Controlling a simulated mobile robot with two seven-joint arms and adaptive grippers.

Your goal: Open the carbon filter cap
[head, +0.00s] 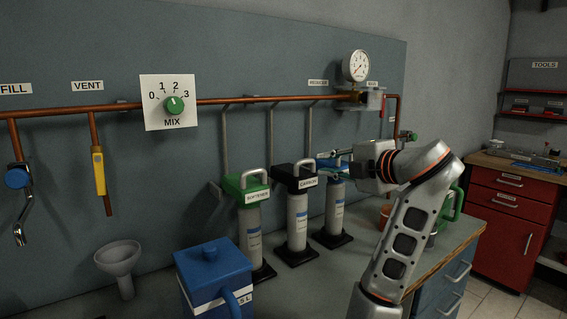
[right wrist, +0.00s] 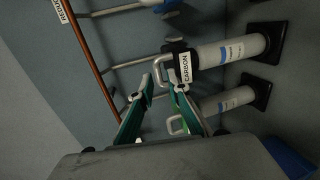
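The carbon filter is a white cylinder (head: 297,222) with a black cap (head: 291,176) labelled CARBON and a pale loop handle (head: 306,168). It stands upright in the middle of three filters. My right gripper (head: 322,164) is just right of this handle, in front of the blue-capped filter. In the right wrist view its teal fingers (right wrist: 160,84) are apart, with the carbon handle (right wrist: 158,68) showing at their tips and the black cap (right wrist: 181,70) just beyond. I cannot tell whether they touch it. My left gripper is not in view.
A green-capped softener filter (head: 245,186) stands left of carbon, and a blue-capped filter (head: 337,205) right. A blue jug (head: 213,272) and a grey funnel (head: 118,258) stand in front and left. Copper pipe (head: 260,99) runs along the wall behind.

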